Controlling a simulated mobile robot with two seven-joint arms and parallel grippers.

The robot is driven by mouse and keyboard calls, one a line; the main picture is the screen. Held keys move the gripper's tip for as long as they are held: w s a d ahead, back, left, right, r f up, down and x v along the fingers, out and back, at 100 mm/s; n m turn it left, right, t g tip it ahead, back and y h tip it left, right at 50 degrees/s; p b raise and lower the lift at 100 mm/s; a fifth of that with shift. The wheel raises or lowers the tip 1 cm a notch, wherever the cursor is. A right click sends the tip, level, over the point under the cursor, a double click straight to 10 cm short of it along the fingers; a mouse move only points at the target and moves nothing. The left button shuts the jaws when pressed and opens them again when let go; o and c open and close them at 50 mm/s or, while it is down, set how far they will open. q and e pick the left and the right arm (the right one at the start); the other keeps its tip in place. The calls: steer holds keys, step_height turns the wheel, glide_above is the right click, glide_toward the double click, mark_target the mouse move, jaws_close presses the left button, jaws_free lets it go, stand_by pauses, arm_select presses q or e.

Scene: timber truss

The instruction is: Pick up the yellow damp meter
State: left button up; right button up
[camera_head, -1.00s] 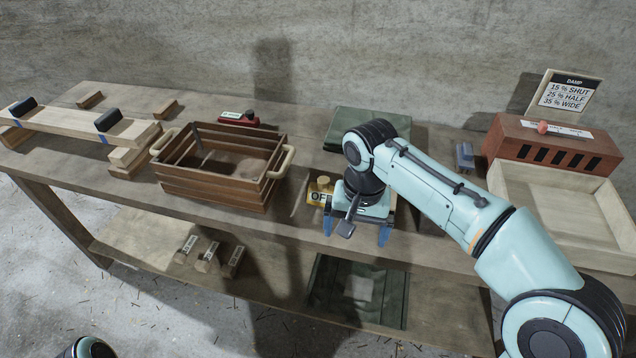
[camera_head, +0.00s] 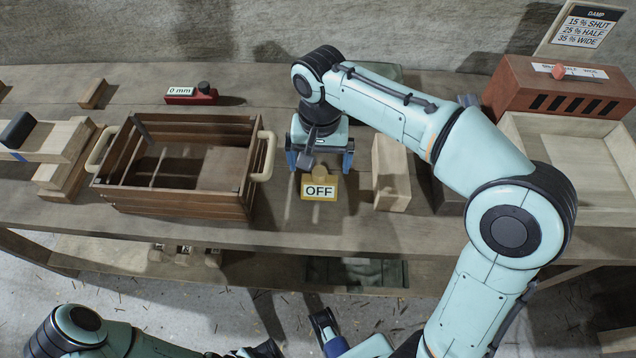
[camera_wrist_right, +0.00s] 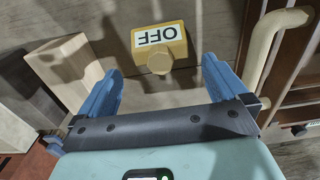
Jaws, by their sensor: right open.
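The yellow damp meter (camera_head: 319,188) stands on the bench just right of the wooden crate, with a white label reading OFF and a round knob on top. My right gripper (camera_head: 320,161) is open above and just behind it in the head view. In the right wrist view, the meter (camera_wrist_right: 160,44) shows beyond and between the two blue fingers (camera_wrist_right: 162,72), with nothing gripped. Contact between fingers and meter is not visible. My left gripper (camera_head: 327,332) is partly in view at the bottom edge; its jaw opening is unclear.
A red 0 mm gauge (camera_head: 191,95), a brick-red vent box (camera_head: 560,88) and a pale tray (camera_head: 568,187) are farther off.

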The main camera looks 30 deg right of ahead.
mark_target(320, 183)
step_height(320, 183, down, 3)
steer(key=shift+r, duration=0.15)
steer(key=f, duration=0.2)
steer(key=f+b, duration=0.1)
steer(key=f, duration=0.2)
steer(key=shift+s+a+b, duration=0.1)
steer(key=shift+s+b, duration=0.1)
steer(key=shift+b, duration=0.1)
steer(key=c, duration=0.9)
